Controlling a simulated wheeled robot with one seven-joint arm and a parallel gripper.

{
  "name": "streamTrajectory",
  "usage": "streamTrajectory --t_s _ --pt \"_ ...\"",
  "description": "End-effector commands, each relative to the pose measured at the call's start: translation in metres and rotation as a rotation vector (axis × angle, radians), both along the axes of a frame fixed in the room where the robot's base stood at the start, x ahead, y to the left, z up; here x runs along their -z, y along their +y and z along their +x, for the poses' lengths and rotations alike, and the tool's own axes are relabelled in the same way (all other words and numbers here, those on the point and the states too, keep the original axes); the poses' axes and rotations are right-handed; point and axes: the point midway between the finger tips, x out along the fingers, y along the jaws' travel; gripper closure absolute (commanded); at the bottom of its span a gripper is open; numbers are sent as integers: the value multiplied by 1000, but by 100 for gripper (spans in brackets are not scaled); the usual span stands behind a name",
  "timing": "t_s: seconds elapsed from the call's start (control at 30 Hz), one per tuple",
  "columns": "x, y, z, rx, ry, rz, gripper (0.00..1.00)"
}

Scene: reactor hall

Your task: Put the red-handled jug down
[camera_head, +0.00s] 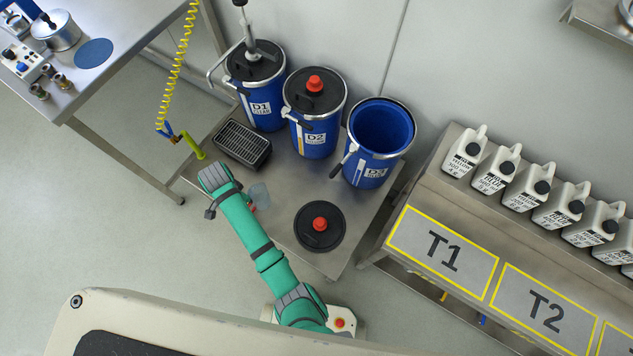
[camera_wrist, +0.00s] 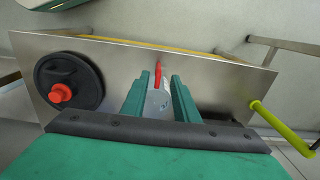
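A small grey, see-through jug (camera_head: 259,194) with a red handle (camera_head: 253,208) shows just right of my green arm in the head view. In the wrist view the red handle (camera_wrist: 158,73) and the jug's grey body (camera_wrist: 157,102) appear between the two fingers of my gripper (camera_wrist: 161,80). The fingers stand apart, with a gap visible on both sides of the handle, so my gripper looks open. The jug seems to be over or on the steel platform (camera_head: 284,190); its base contact is hidden. My arm hides the fingers in the head view.
Blue drums D1 (camera_head: 262,105), D2 (camera_head: 315,130) and open D3 (camera_head: 376,150) stand at the platform's back. A black lid with red knob (camera_head: 319,227) lies at the front right. A black grate (camera_head: 241,144) and a yellow-green post (camera_head: 195,148) are at the left.

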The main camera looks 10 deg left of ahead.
Motion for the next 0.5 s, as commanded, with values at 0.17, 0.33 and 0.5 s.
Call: streamTrajectory --t_s 0.17,0.33,0.5 --pt "18 -9 -18 -20 -49 110 73" --pt "27 -26 -35 -43 -170 243 73" --pt "21 -55 -49 -55 -328 319 73"
